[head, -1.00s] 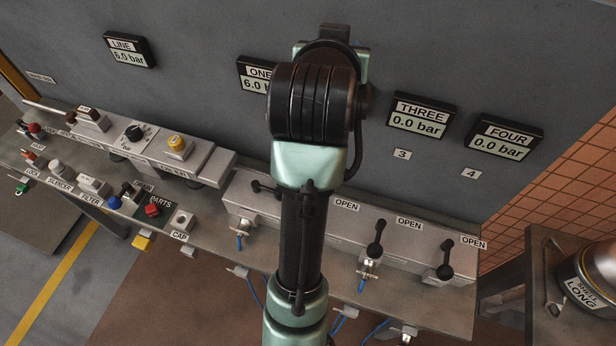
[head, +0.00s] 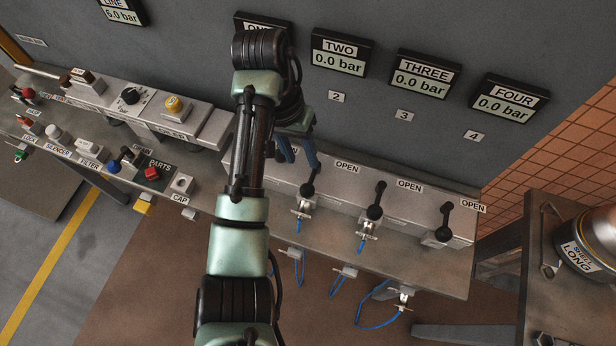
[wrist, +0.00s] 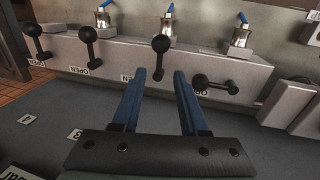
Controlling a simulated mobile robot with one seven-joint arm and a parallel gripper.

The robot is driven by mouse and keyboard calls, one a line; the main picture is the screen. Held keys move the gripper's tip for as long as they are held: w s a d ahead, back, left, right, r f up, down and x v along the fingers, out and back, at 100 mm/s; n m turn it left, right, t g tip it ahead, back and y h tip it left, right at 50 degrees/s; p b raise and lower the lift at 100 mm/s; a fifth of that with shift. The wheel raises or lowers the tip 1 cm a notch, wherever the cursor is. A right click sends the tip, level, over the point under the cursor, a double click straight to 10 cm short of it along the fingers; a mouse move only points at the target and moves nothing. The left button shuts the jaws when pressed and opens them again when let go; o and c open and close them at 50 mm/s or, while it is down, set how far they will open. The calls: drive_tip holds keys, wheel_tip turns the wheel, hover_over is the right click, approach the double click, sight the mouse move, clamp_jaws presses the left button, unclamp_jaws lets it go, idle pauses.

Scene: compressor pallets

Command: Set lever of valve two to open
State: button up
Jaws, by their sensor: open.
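Valve two's black lever (head: 308,186) stands on the grey valve block, below the TWO display (head: 338,56), which reads 0.0 bar. In the wrist view, lever two (wrist: 160,56) stands just ahead of the fingertips, roughly in line with the gap. My gripper (head: 302,163) is open and empty, its blue fingers pointing down close above lever two. In the wrist view my gripper (wrist: 165,76) shows both fingers apart. I cannot tell whether either touches the lever.
Lever three (head: 376,200) and lever four (head: 443,222) stand to the right; their displays read 0.0 bar. Lever one (wrist: 215,84) lies sideways beside the fingers in the wrist view. Button boxes (head: 172,106) fill the bench's left. A LONG shell (head: 588,245) stands at right.

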sight(310, 182)
drive_tip(key=f, duration=0.2)
drive_tip(key=d+f, duration=0.1)
drive_tip(key=f, duration=0.4)
drive_tip(key=shift+s+d+f+p, duration=0.2)
drive_tip(key=shift+f+p, duration=0.1)
drive_tip(key=shift+p, duration=0.1)
drive_tip(key=shift+c, duration=0.2)
clamp_jaws()
drive_tip(key=shift+s+f, duration=0.15)
idle(0.7)
